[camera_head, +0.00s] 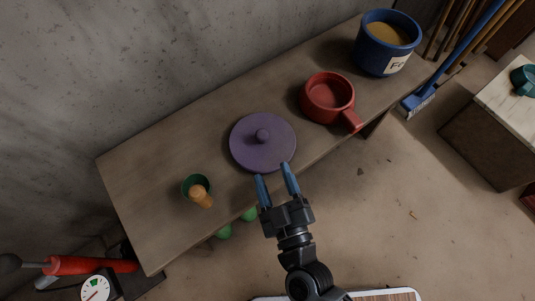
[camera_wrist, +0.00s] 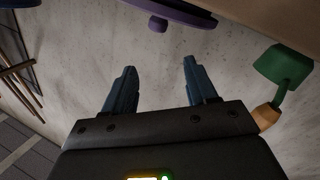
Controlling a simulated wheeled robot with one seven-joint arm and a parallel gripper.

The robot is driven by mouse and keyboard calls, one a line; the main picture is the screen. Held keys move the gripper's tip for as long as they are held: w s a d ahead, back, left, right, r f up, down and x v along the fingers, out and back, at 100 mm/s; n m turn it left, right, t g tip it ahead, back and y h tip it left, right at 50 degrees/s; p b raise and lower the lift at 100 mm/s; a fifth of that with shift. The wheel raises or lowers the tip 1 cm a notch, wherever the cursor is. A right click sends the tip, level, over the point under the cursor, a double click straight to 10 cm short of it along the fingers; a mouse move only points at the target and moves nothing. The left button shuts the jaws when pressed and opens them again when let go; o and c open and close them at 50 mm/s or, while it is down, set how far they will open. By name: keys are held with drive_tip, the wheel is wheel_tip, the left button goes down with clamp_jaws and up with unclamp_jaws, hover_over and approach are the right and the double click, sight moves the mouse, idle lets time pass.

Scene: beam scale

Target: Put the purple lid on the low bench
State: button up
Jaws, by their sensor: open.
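The purple lid (camera_head: 252,153), round with a knob on top (camera_head: 263,135), lies knob up on a long brown wooden bench (camera_head: 147,171) against the wall. In the wrist view the lid's rim and knob (camera_wrist: 157,24) show at the top edge, partly cut off. My gripper (camera_head: 272,172) is open and empty. In the head view its fingertips appear at the lid's near edge; I cannot tell whether they touch it. The wrist view shows nothing between the fingers (camera_wrist: 158,66). I cannot tell whether this bench is the low bench.
A red handled pot (camera_head: 328,98) and a blue bucket (camera_head: 384,52) stand right of the lid. A pale-topped block (camera_head: 506,108) stands far right. Bare floor (camera_head: 385,210) lies in front.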

drive_tip(key=shift+v, duration=1.05)
drive_tip(key=s+d+r+m+g+h, duration=0.2)
drive_tip(key=s+d+r+m+h, duration=0.3)
drive_tip(key=s+d+r, duration=1.2)
drive_tip(key=s+d+m, duration=0.1)
drive_tip(key=s+m, duration=0.1)
drive_tip(key=m, duration=0.1)
drive_tip(key=shift+s+d+r+m+g, duration=0.25)
drive_tip(key=shift+s+d+m+g, duration=0.05)
drive_tip(key=shift+s+d, duration=0.05)
